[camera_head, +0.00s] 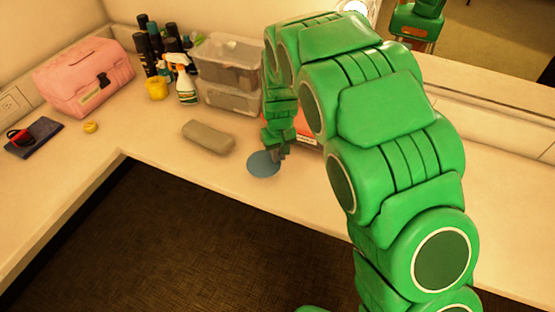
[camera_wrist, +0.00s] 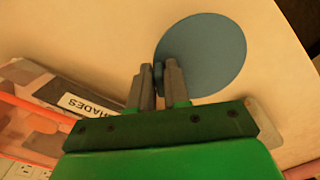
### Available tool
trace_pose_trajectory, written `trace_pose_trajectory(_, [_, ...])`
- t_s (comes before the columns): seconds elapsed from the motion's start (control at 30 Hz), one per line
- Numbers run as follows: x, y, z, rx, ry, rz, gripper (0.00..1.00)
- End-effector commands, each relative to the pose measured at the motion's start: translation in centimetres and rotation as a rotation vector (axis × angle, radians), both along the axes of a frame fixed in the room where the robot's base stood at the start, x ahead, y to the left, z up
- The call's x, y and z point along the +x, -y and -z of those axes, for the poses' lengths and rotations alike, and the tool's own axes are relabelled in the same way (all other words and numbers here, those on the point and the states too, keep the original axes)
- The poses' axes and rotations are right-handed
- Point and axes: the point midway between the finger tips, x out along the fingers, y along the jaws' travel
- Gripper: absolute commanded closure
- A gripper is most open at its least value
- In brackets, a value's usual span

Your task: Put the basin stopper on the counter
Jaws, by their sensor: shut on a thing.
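The basin stopper (camera_head: 264,163) is a flat, round blue disc. In the head view it shows over the counter (camera_head: 180,165) near its front edge. In the wrist view the stopper (camera_wrist: 210,52) lies just beyond my fingertips, with a small dark blue part of it between them. My gripper (camera_head: 279,154) is shut on the stopper at its side; its two grey fingers (camera_wrist: 166,78) show in the wrist view. I cannot tell whether the disc touches the counter or hangs slightly above it.
A grey case (camera_head: 208,136) lies left of the stopper. Clear bins (camera_head: 228,65), a spray bottle (camera_head: 186,85), a yellow cup (camera_head: 156,88) and a pink box (camera_head: 84,75) stand behind. A box labelled "SHADES" (camera_wrist: 75,97) is near my gripper. Bare counter lies left of the case.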

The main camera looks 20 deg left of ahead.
Motion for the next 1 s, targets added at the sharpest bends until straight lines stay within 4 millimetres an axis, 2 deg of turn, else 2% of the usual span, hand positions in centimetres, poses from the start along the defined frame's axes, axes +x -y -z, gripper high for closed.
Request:
trace_pose_trajectory(0.37, [0.8,-0.6,1.4,-0.001,-0.001,0.001,1.0])
trace_pose_trajectory(0.6, [0.8,-0.6,4.1,0.0,0.0,0.0,1.0])
trace_pose_trajectory(0.9, [0.8,-0.6,4.2,0.001,0.001,0.0,1.0])
trace_pose_trajectory(0.93, [0.8,-0.6,4.2,0.001,0.001,0.0,0.8])
trace_pose_trajectory(1.0, [0.8,-0.6,4.2,0.001,0.001,0.0,0.7])
